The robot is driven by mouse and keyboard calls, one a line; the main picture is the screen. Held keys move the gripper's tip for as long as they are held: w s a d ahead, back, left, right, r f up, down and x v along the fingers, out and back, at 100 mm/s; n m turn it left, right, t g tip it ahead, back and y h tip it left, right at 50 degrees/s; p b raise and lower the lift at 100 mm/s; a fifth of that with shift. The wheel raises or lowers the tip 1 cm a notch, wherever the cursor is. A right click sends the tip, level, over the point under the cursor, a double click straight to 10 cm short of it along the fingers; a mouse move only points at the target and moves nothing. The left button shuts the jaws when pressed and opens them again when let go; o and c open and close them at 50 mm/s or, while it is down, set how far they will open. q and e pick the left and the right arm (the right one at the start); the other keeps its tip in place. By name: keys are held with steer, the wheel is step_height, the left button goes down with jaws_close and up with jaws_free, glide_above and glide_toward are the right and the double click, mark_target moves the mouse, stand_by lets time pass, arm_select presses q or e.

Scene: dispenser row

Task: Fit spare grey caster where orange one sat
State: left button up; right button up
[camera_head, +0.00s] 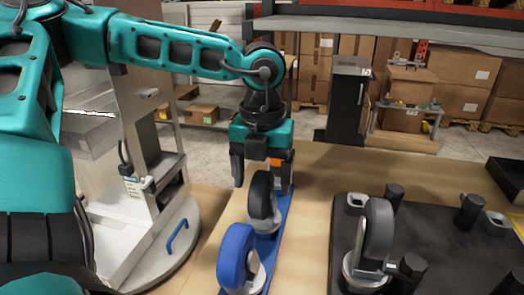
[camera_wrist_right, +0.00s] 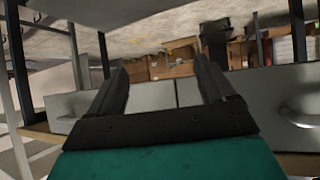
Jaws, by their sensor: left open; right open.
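A dark grey caster (camera_head: 378,232) with a pale base stands upright at the front left of a black plate (camera_head: 455,250) in the head view. A blue strip (camera_head: 283,215) on the table carries a blue caster (camera_head: 236,258) in front and a black-wheeled caster (camera_head: 262,197) behind it. A small orange part (camera_head: 277,155) shows at my left gripper; the rest is hidden, so I cannot tell whether it is the orange caster. My left gripper (camera_head: 262,178) points down, open, over the strip's far end. My right gripper (camera_wrist_right: 165,88) is open and empty in the right wrist view.
The black plate also bears several black posts (camera_head: 467,212) and pale square fittings (camera_head: 496,222). A white machine with a round base (camera_head: 180,240) and blue handle (camera_head: 177,236) stands at left. A black tray (camera_head: 508,178) sits at the right edge. Bare table (camera_head: 320,165) lies behind the plate.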

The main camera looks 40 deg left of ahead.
arm_select(q)
steer(key=shift+f, duration=1)
